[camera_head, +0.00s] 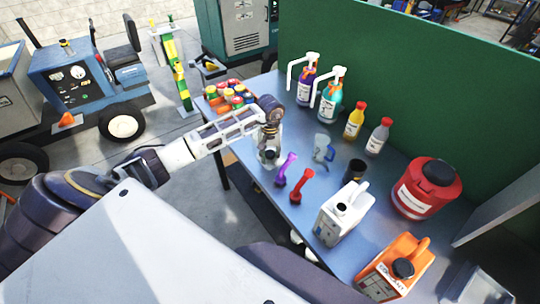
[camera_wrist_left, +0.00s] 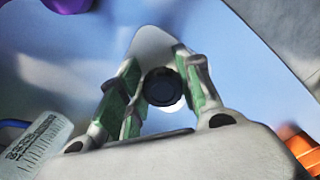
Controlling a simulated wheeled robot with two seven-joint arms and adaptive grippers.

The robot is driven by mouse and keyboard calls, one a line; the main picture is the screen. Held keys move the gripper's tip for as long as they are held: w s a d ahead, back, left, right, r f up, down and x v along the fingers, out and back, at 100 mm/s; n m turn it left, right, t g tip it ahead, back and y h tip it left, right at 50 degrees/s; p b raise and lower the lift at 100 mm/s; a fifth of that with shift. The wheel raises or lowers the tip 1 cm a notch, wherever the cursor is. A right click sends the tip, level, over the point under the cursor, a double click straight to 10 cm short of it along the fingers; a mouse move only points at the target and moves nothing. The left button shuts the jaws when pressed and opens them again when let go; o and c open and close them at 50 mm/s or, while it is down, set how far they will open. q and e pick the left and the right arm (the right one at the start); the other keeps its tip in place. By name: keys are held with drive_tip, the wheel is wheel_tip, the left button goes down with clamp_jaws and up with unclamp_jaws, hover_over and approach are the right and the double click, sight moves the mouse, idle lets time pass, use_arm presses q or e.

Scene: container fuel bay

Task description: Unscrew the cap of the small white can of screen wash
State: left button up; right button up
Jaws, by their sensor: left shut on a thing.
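The small white can of screen wash (camera_wrist_left: 152,42) stands under my left gripper (camera_wrist_left: 162,88) in the left wrist view. Its round black cap (camera_wrist_left: 163,86) sits between the green-padded fingers, which are shut on it. In the head view my left gripper (camera_head: 269,146) points down at the left edge of the blue table, and it hides much of the small can there. My right gripper is in neither view.
A larger white can (camera_head: 345,218), an orange can (camera_head: 393,272) and a red drum (camera_head: 428,190) fill the right.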

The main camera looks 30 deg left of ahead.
sight(269, 155)
use_arm(q)
drive_tip(key=shift+f, duration=0.15)
drive_tip(key=o, duration=1.1)
drive_tip(key=shift+r, duration=0.2)
drive_tip(key=shift+r+p, duration=0.45)
drive_tip(key=shift+p, duration=0.2)
wheel_tip(269, 155, up, 12)
drive_tip(key=b, duration=0.2)
drive_tip(key=shift+b, duration=0.4)
drive_tip(key=shift+s+f, duration=0.1)
drive_tip(key=shift+s, duration=0.05)
